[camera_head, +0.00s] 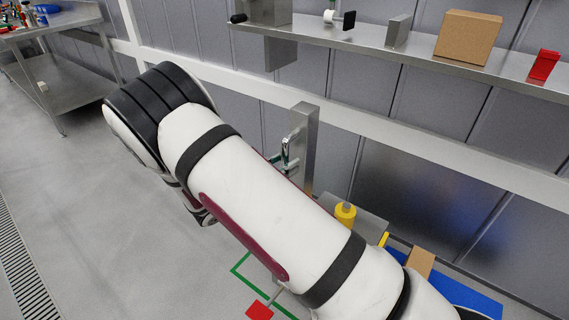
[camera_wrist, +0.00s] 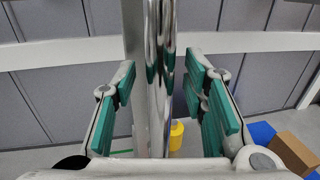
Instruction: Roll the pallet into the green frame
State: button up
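The green frame (camera_head: 241,268) is an outline on the floor, partly hidden behind my arm. A grey plate (camera_head: 371,228) carrying a yellow cylinder (camera_head: 345,214) shows behind my arm; it looks like part of the pallet, but its wheels are hidden. A tall metal post (camera_head: 308,140) with a chrome handle bar (camera_head: 291,146) stands at its left. My gripper (camera_head: 283,160) is at this bar. In the wrist view, the green pads of my gripper (camera_wrist: 160,100) are apart on either side of the chrome bar (camera_wrist: 160,70), with gaps visible.
A red block (camera_head: 259,310) is by the frame's near edge. A blue mat (camera_head: 480,300) and a cardboard box (camera_head: 420,261) lie at the right. A wall shelf (camera_head: 350,45) holds several items. A metal table (camera_head: 70,85) stands far left. The left floor is clear.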

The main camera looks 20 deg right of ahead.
jog(key=shift+w+d, duration=0.1)
jog(key=shift+d, duration=0.15)
grip_shut()
jog(key=shift+w+a, duration=0.1)
